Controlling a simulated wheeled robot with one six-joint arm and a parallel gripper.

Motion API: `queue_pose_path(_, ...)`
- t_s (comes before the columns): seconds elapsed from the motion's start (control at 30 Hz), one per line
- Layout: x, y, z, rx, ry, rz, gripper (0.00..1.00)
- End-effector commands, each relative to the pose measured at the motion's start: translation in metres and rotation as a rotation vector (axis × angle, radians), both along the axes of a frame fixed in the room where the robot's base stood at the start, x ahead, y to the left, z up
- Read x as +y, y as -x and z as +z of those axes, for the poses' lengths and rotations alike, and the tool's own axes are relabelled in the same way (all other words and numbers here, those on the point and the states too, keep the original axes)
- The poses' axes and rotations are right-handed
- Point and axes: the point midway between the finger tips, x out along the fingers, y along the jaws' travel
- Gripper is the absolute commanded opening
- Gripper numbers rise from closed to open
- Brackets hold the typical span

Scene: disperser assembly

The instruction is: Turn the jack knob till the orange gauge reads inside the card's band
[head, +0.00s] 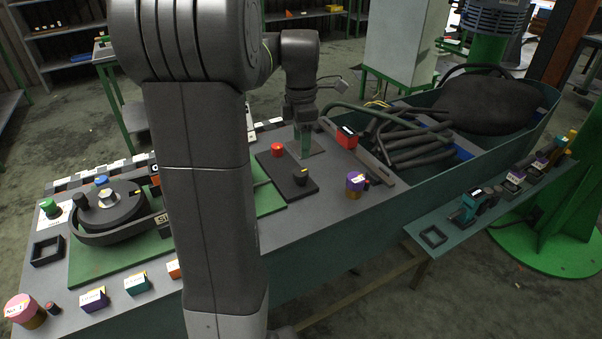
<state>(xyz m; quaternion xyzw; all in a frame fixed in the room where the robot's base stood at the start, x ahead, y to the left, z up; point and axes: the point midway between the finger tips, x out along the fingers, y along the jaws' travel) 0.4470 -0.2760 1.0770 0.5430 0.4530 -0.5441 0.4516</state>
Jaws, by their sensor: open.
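My gripper (305,142) hangs pointing down over the bench, behind a dark plate (268,164). The gripper is open; its fingertips are small and partly merge with a green piece below it. On the dark plate stand a red knob (277,150) and a black knob (300,176) with a yellow mark. The gripper is just behind and above these two, apart from the black knob. I cannot tell which of them is the jack knob. An orange gauge and its card with a band cannot be made out.
My arm hides the bench middle. A round dark fixture (112,210) stands on a green board at left. A purple jar (355,184) and a red block (346,137) are to the right. A trough (530,118) with dark hoses lies behind. A side shelf (470,225) holds small parts.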

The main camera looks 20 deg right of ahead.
Motion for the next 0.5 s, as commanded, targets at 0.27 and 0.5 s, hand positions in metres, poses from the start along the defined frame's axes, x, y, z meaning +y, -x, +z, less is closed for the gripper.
queue_pose_path(0.27,0.001,0.001,-0.061,0.005,-0.003,0.0,0.59)
queue_pose_path(0.5,0.0,0.001,-0.098,0.003,-0.002,0.001,0.59)
